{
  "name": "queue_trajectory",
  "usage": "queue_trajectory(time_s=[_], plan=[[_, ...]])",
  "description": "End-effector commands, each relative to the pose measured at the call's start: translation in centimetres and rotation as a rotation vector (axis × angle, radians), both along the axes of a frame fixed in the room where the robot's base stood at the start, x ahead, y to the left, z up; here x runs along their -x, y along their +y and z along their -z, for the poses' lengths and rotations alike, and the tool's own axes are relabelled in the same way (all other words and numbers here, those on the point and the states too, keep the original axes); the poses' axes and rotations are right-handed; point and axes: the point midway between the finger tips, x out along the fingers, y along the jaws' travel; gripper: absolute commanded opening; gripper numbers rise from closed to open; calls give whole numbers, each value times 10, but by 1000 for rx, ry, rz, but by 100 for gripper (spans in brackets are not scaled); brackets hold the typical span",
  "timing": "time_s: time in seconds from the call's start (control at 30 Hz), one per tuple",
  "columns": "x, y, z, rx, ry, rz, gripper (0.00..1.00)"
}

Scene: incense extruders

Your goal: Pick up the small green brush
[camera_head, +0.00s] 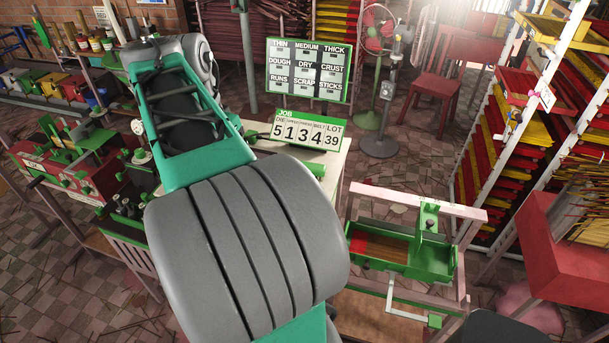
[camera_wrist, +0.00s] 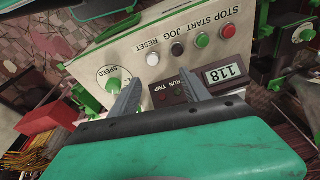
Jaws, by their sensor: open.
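I cannot pick out the small green brush for certain in either view; several small green parts show, but none reads clearly as a brush. My gripper (camera_wrist: 160,90) is open in the wrist view, with its two grey fingers apart and nothing visible between them. The fingers stand in front of a cream control panel (camera_wrist: 130,48), on either side of its RUN/TRIP lights. Whether they touch the panel I cannot tell. In the head view my arm hides the gripper and much of the bench behind it.
The panel has a green SPEED knob (camera_wrist: 113,86), several buttons and a 118 display (camera_wrist: 225,73). In the head view, a JOB number board (camera_head: 305,131) stands on a pale bench. A green trough (camera_head: 430,262) stands right of my arm, with racks (camera_head: 510,130) beyond.

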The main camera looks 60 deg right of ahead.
Motion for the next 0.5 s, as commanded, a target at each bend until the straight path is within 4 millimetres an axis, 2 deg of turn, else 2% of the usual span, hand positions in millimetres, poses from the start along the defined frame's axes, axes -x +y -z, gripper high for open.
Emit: queue_trajectory(time_s=[0.03, 0.1, 0.2, 0.33, 0.5], plan=[[23, -46, 9, -38, -4, 294, 55], [56, -92, 10, -90, -32, 680, 55], [92, -133, 15, -150, -83, 1088, 55], [114, -155, 21, -189, -126, 1334, 55], [116, -157, 45, -194, -131, 1360, 55]])
